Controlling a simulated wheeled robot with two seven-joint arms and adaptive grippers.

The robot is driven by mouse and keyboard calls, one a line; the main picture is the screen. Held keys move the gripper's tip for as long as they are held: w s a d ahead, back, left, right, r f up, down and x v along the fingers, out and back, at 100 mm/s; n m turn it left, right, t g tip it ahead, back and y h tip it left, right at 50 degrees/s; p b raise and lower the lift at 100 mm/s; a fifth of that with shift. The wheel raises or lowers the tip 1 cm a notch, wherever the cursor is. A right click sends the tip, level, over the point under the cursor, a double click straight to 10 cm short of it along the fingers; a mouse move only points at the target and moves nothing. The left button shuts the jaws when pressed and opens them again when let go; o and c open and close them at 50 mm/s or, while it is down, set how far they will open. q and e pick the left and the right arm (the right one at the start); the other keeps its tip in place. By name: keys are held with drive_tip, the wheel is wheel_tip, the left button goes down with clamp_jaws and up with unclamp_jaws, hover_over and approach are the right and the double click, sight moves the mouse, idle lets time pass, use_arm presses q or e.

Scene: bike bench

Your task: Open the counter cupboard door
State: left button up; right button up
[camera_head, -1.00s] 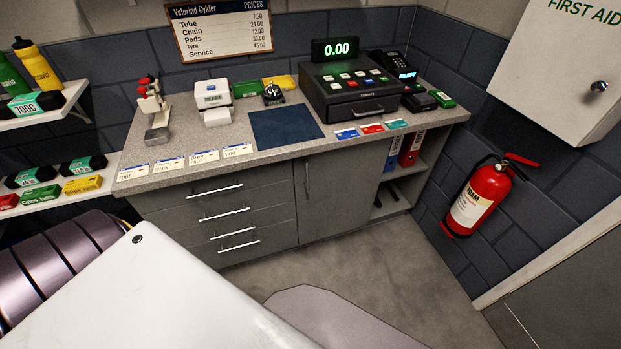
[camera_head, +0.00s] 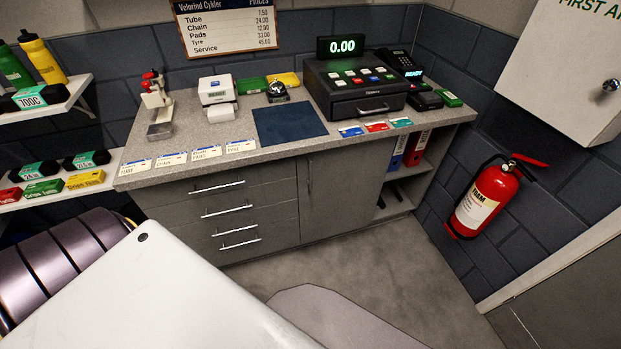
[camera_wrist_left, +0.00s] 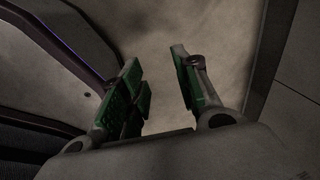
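The counter cupboard door (camera_head: 342,193) is a grey panel under the right half of the counter, between the drawers and the open shelf. It looks shut, with a thin upright handle (camera_head: 308,177) near its left edge. My left gripper (camera_wrist_left: 158,92) shows in the left wrist view with its two green-padded fingers apart and nothing between them. Beyond the fingers there is only a pale, dim surface, and the cupboard door cannot be made out there. Neither gripper is in the head view, and my right gripper is in no view.
The counter (camera_head: 200,170) carries a cash register (camera_head: 352,90), a blue mat (camera_head: 289,123) and cards. Drawers (camera_head: 228,215) with bar handles are left of the door. A fire extinguisher (camera_head: 482,200) hangs on the right wall. The floor (camera_head: 370,260) before the cupboard looks clear.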

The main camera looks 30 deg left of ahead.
use_arm(q)
drive_tip(key=w+a+r+m+t+y+b, duration=0.1)
drive_tip(key=w+r+m+t+y+b, duration=0.15)
drive_tip(key=w+r+m, duration=0.7)
drive_tip(key=w+a+r+m+t+y+b, duration=0.1)
drive_tip(key=w+r+m+t+y+b, duration=0.15)
drive_tip(key=w+r, duration=0.85)
drive_tip(key=w+r+m+t+y, duration=0.1)
drive_tip(key=w+r+m+t, duration=0.1)
drive_tip(key=r, duration=0.5)
drive_tip(key=w+d+r+m+t+y+b, duration=0.1)
drive_tip(key=w+r+m+t+y, duration=0.1)
drive_tip(key=w+r+m, duration=0.2)
drive_tip(key=w+r+m+t+y+b, duration=0.1)
drive_tip(key=w+r+m+t, duration=0.1)
drive_tip(key=w+r, duration=0.6)
wheel_tip(320, 180, up, 4)
drive_tip(key=shift+w+d+r+m+t+y, duration=0.2)
drive_tip(key=shift+d+m+t+y, duration=0.1)
drive_tip(key=shift+m+t, duration=0.15)
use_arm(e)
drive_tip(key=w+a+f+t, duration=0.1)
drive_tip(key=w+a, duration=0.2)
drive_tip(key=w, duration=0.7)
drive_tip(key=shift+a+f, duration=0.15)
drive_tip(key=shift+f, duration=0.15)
use_arm(q)
drive_tip(key=shift+w+f, duration=0.1)
